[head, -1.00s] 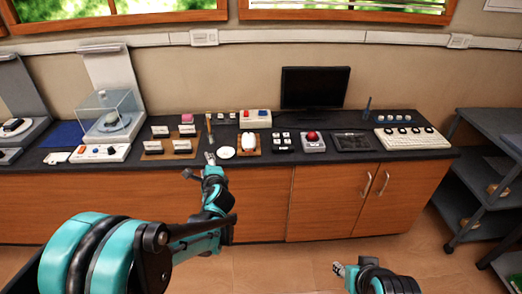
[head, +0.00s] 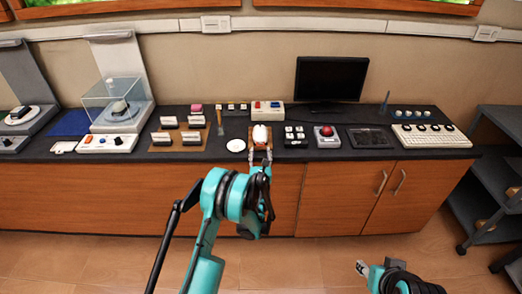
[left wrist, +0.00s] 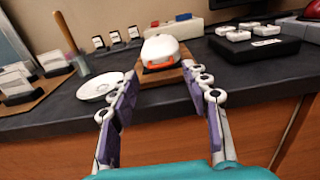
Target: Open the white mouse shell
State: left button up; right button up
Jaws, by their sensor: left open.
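The white mouse (head: 261,134) sits on a small brown wooden base near the front edge of the dark counter. In the left wrist view the mouse (left wrist: 161,50) is straight ahead, with an orange-red strip along its near lower edge. My left gripper (head: 259,158) is just in front of it; in the left wrist view its open fingers (left wrist: 160,100) spread on either side of the base's near end, with nothing between them. The mouse's shell looks closed. My right gripper (head: 362,268) is low at the lower right, above the floor, away from the counter; its jaw state is too small to tell.
A white round dish (head: 236,145) lies just left of the mouse. A black box with white buttons (head: 295,137) and a grey box with a red ball (head: 327,137) stand to the right. A red-and-blue-button box (head: 268,111) is behind. A monitor (head: 331,79) stands at the back.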

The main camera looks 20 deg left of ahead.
aim_at(260, 146)
pick_arm(q)
jog(key=shift+b+x, duration=0.35)
jog(key=shift+x, duration=1.35)
grip_shut()
jog(key=shift+r, duration=0.1)
